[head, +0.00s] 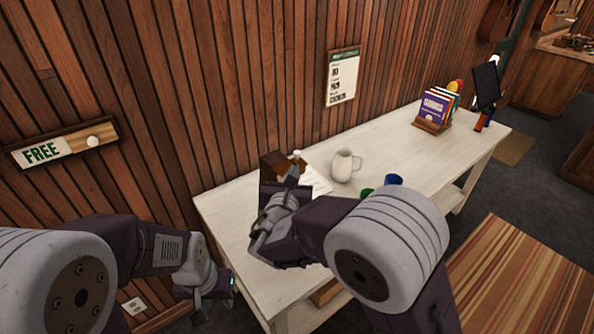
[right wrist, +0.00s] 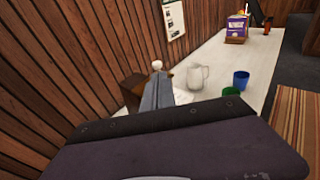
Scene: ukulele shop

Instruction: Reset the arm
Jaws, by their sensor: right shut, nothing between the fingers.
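My right gripper (head: 292,174) is over the left part of the white table (head: 236,222). Its fingers are together with nothing between them, and they show in the right wrist view (right wrist: 157,92). The fingertips appear close to a brown box (head: 270,165) with a small pale round object (head: 297,154) beside it; I cannot tell whether they touch. My left gripper (head: 212,290) hangs low at the table's left front edge, partly hidden by its own wrist, so its fingers are unclear.
A white pitcher (head: 345,165) stands right of the right gripper. A blue cup (head: 393,180) and a green cup (head: 366,192) are nearer the front. A holder with books (head: 437,107) and a dark screen (head: 486,87) stand at the far end. The wooden wall (head: 200,80) runs behind the table.

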